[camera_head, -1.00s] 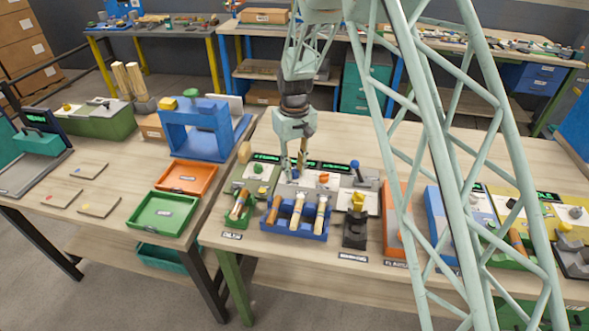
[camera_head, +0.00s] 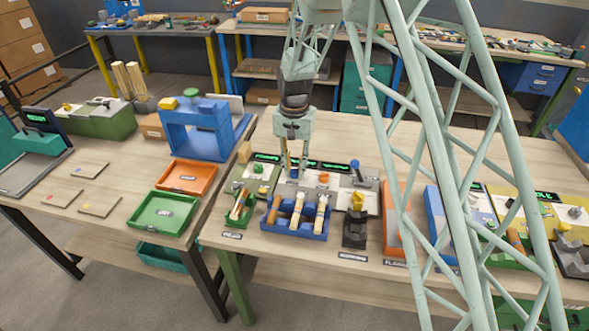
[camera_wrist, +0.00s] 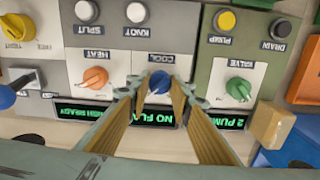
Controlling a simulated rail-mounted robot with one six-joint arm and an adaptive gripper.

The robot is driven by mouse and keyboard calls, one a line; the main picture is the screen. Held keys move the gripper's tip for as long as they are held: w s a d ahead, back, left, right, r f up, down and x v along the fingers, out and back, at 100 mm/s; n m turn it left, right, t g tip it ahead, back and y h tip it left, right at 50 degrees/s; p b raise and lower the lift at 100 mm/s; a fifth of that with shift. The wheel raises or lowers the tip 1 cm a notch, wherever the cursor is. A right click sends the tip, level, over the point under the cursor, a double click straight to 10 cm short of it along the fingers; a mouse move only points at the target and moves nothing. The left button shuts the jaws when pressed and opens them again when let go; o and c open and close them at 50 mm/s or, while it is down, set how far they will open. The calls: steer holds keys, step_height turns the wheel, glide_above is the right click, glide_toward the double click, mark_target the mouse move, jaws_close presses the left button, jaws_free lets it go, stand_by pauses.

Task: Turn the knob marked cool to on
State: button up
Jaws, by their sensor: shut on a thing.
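The knob marked COOL (camera_wrist: 158,83) is blue and sits on a light panel, with its label (camera_wrist: 161,58) just above it in the wrist view. My gripper (camera_wrist: 158,88) has its two tan fingers on either side of the knob and is shut on it. In the head view my gripper (camera_head: 294,172) points down at the panel at the back of the middle table, and the fingers hide most of the knob. I cannot tell which way the knob's pointer faces.
In the wrist view an orange HEAT knob (camera_wrist: 95,77) is to the left and a green VALVE knob (camera_wrist: 238,88) to the right. A green-lettered display (camera_wrist: 152,116) is partly hidden by the fingers. A blue rack of wooden handles (camera_head: 318,233) stands in front.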

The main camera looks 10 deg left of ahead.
mark_target(295, 169)
steer(key=shift+m, duration=0.3)
steer(key=o, duration=0.9)
steer(key=shift+r, duration=0.15)
steer(key=shift+r, duration=5.85)
